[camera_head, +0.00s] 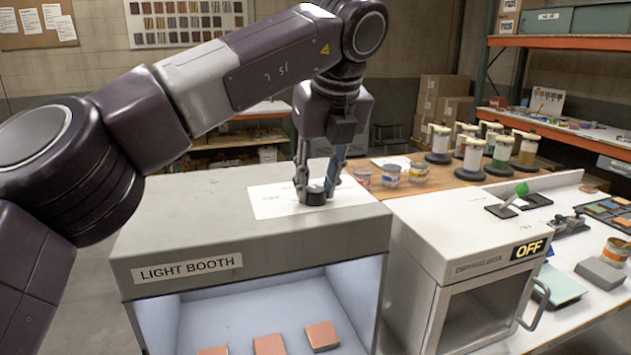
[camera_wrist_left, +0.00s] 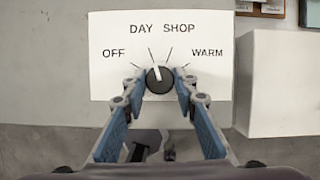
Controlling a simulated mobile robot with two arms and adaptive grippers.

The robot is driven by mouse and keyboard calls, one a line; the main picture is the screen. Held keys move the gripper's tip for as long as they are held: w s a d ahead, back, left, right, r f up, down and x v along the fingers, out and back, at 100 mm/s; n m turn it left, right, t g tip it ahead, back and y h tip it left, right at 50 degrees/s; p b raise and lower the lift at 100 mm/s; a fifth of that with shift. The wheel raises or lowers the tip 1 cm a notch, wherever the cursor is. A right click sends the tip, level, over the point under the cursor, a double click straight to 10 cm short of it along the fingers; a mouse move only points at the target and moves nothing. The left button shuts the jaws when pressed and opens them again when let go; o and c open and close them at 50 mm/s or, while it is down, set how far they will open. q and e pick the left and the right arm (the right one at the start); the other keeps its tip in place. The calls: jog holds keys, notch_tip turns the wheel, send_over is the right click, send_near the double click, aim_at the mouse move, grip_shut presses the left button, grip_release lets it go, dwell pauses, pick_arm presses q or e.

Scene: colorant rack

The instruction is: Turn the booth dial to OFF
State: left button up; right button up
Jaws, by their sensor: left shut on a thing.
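The booth dial (camera_head: 316,196) is a small black knob on a white label plate (camera_head: 266,205) on top of the light booth (camera_head: 250,240). In the left wrist view, the dial (camera_wrist_left: 159,82) has a white pointer aimed up and slightly left, toward the DAY mark. The plate (camera_wrist_left: 110,82) reads OFF, DAY, SHOP, WARM from left to right. My left gripper (camera_head: 318,190) points down over the plate. Its blue-padded fingers, also in the left wrist view (camera_wrist_left: 160,88), are shut on the dial from both sides. My right gripper is out of view.
Inside the lit booth lie orange-brown sample tiles (camera_head: 270,345). A white cabinet (camera_head: 435,240) with an OFF display and a green-knobbed lever (camera_head: 521,189) stands to the right. Cans (camera_head: 390,174) and dispensers (camera_head: 472,158) stand behind.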

pick_arm(q)
jog(key=shift+r+n+y+p, duration=0.3)
jog(key=shift+n+p, duration=0.2)
jog(key=shift+n, duration=0.4)
jog(key=n+y+p, duration=0.1)
jog(key=n+p, duration=0.1)
jog(key=shift+w+d+n+g, duration=0.1)
jog(key=shift+n+g, duration=0.3)
jog(key=shift+n+g+y+p, duration=0.3)
jog(key=shift+n+p, duration=0.7)
jog(key=shift+p, duration=0.25)
jog(key=shift+w+f+n+g+p, duration=0.15)
jog(key=shift+n+g+p, duration=0.25)
jog(key=shift+n+p, duration=0.6)
jog(key=o, duration=1.2)
jog(key=shift+c, duration=0.2)
jog(key=shift+f, duration=0.1)
